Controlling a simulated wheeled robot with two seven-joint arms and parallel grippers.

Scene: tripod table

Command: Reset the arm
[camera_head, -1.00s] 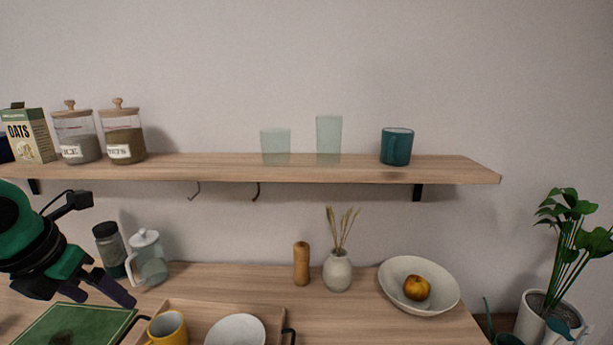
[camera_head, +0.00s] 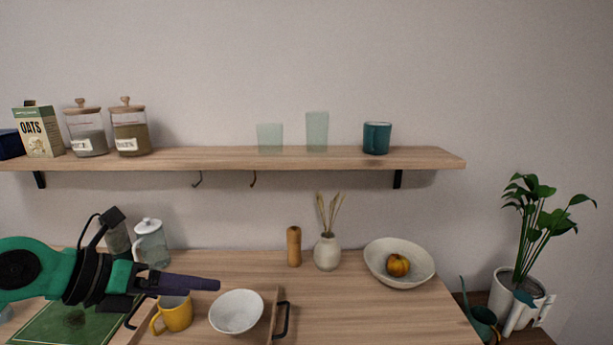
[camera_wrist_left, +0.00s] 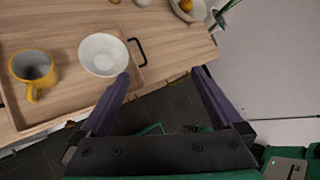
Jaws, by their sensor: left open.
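My left arm comes in from the left in the head view, and its left gripper (camera_head: 182,284) points right above the yellow mug and the tray. In the left wrist view the two purple fingers of the left gripper (camera_wrist_left: 165,84) stand wide apart with nothing between them. Beyond them are the table edge and dark floor. My right gripper shows in neither view.
A wooden tray (camera_head: 268,302) holds a yellow mug (camera_head: 176,314) and a white bowl (camera_head: 236,311). A glass jug (camera_head: 151,245), pepper mill (camera_head: 294,246), vase (camera_head: 327,252) and fruit bowl (camera_head: 399,275) stand behind. A shelf (camera_head: 220,160) hangs above. The table's right front is clear.

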